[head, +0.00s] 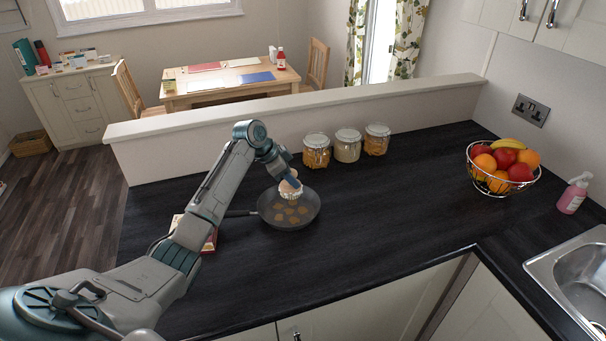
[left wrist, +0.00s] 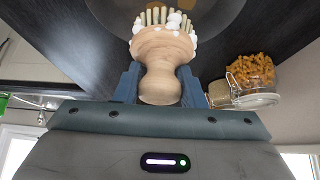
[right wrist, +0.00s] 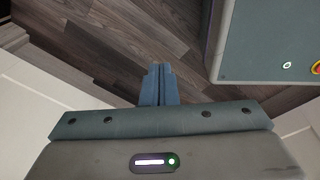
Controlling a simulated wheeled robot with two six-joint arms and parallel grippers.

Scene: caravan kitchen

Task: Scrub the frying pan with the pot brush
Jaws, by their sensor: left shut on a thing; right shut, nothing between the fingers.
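The dark frying pan (head: 270,216) sits on the black counter, its handle pointing left, with several brown stains on its inside. My left gripper (head: 286,181) is shut on the wooden knob of the pot brush (head: 289,191) and holds it bristles down over the back of the pan. In the left wrist view the pot brush (left wrist: 165,62) shows pale bristles with white foam between the fingers. I cannot tell whether the bristles touch the pan. My right gripper (right wrist: 158,85) is shut and empty, above the wood floor; it is not in the head view.
Three glass jars (head: 347,146) stand behind the pan by the low wall. A red-edged box (head: 209,241) lies left of the pan, partly behind my left arm. A fruit bowl (head: 502,168), soap bottle (head: 573,194) and sink (head: 575,270) are at right. The counter right of the pan is clear.

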